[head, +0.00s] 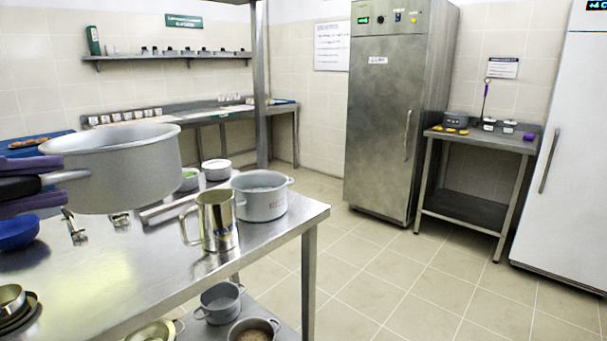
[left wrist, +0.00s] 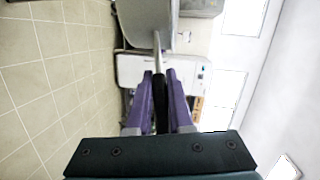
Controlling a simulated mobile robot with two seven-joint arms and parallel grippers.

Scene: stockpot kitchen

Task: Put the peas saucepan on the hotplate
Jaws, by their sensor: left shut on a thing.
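My left gripper (head: 60,182) has purple fingers, shut on the side handle of a grey metal pan (head: 125,175) at the left of the head view. The pan is upright and appears held above the steel table. Its contents are hidden, so I cannot tell if it is the peas saucepan. In the left wrist view the fingers (left wrist: 160,76) close on the handle of the pan (left wrist: 147,20). A small pot with green contents (head: 189,180) stands behind the held pan, partly hidden. I cannot make out a hotplate. My right gripper is not in view.
A steel jug (head: 214,220), a grey two-handled pot (head: 262,196) and a white pot (head: 216,169) crowd the table's right end. A blue bowl (head: 18,232) is at left. The table's front middle (head: 95,275) is bare. More pots sit on the lower shelf.

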